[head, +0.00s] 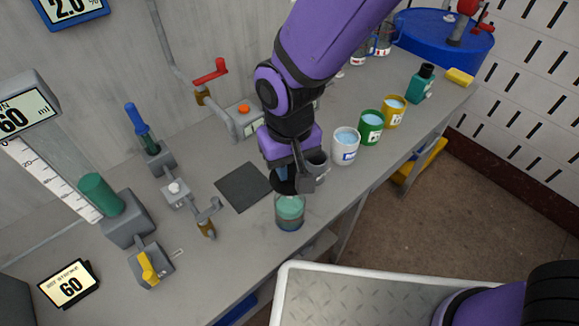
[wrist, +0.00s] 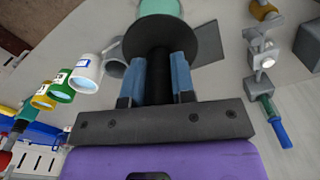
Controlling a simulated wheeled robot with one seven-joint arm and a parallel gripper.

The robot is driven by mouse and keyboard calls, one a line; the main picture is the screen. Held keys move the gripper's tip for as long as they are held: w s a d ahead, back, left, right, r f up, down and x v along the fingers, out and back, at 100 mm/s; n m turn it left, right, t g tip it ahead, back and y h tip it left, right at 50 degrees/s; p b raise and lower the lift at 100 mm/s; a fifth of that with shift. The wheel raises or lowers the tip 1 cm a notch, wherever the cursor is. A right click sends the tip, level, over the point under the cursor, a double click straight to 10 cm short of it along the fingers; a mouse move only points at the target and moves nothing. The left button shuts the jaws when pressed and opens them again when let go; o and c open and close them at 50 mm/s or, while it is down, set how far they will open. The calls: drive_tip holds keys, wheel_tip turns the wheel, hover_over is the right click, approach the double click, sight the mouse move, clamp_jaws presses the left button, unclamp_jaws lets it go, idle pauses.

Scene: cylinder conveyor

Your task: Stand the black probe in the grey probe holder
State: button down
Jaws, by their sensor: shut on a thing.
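My gripper (wrist: 159,85) is shut on the black probe (wrist: 158,72), whose dark shaft stands between the two blue fingers. A wide black disc (wrist: 155,38) is part of the probe and faces away from the gripper. In the head view the disc (head: 284,184) is over the glass jar of green liquid (head: 290,210), which also shows in the wrist view (wrist: 160,7). Whether the probe's tip is in the liquid is hidden. A grey open cup (head: 317,166), apparently the probe holder, stands right beside the gripper, behind the jar; it also shows in the wrist view (wrist: 114,69).
White (head: 345,146), green (head: 370,127) and yellow (head: 394,110) cups stand in a row to the right. A dark square mat (head: 243,187) lies left of the jar. Valves and a blue-handled fitting (head: 142,130) are farther left. The bench's front edge is close to the jar.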

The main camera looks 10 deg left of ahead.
drive_tip(key=shift+r, duration=1)
drive_tip(key=shift+w, duration=0.1)
